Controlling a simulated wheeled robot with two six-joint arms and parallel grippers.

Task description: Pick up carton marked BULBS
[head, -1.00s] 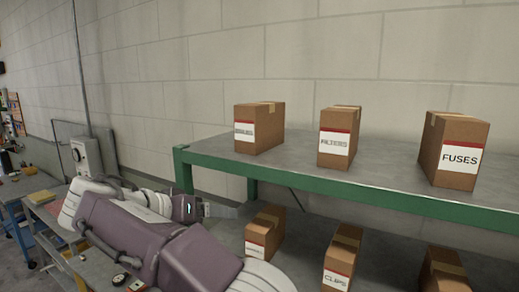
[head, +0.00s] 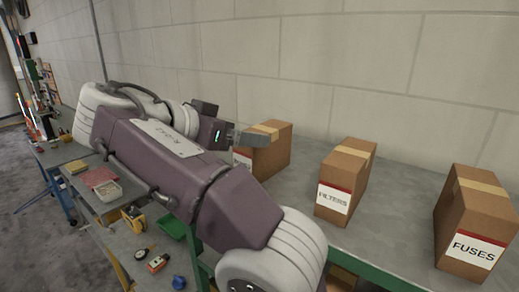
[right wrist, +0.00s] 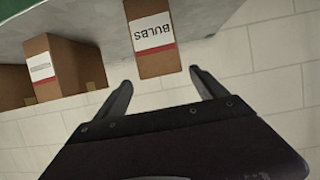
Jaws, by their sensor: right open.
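The carton marked BULBS (right wrist: 154,42) is brown with a white, red-edged label. It appears upside down near the top centre of the right wrist view. My right gripper (right wrist: 163,90) is open and empty there, its fingertips spread either side of the carton's line and apart from it. In the head view my right gripper (head: 253,138) points right and overlaps the leftmost carton (head: 270,152) on the top shelf. That carton's label is mostly hidden behind my arm, so I cannot read it. My left gripper is not in view.
The FILTERS carton (head: 346,185) and the FUSES carton (head: 474,218) stand on the grey shelf (head: 400,208). Another carton (right wrist: 52,68) is beside BULBS in the wrist view. A block wall (head: 330,70) stands behind. A cluttered workbench (head: 125,192) is at left.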

